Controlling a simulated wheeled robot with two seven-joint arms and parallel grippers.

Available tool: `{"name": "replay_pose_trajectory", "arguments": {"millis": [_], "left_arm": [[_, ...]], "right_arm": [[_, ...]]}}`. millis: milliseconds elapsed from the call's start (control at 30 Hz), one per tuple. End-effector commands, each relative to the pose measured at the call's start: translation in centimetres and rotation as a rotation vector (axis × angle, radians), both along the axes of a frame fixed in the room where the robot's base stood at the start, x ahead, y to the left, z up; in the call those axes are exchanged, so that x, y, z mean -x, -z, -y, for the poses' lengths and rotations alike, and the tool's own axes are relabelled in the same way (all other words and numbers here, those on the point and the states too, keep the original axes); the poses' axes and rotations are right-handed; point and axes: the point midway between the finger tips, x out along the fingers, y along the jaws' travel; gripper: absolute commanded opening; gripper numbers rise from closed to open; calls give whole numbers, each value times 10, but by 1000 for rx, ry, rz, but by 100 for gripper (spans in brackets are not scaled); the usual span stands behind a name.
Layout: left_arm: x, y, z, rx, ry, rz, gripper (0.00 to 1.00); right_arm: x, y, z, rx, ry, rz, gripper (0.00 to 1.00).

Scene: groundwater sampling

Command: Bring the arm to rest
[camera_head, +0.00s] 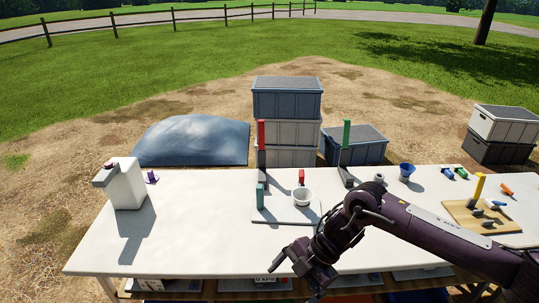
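My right arm comes in from the right edge and reaches over the front of the white table (190,235). Its dark gripper (288,281) hangs at the table's front edge, with its two fingers spread apart and nothing visible between them. My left arm and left gripper are out of view. The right forearm hides part of the table's right front.
A white container (124,184) stands at the table's left. A blue funnel (406,170) and a wooden tray (457,212) are on the right. The left front is clear.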

Motion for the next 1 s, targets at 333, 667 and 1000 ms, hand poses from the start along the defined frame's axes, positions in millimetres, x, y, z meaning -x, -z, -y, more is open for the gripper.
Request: {"name": "replay_pose_trajectory", "arguments": {"millis": [333, 667, 1000], "left_arm": [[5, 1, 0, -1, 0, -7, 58], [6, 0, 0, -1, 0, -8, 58], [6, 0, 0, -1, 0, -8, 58]], "right_arm": [[-63, 90, -59, -349, 493, -47, 93], [-23, 293, 27, -313, 1243, -198, 93], [165, 446, 123, 16, 1726, -341, 93]]}}
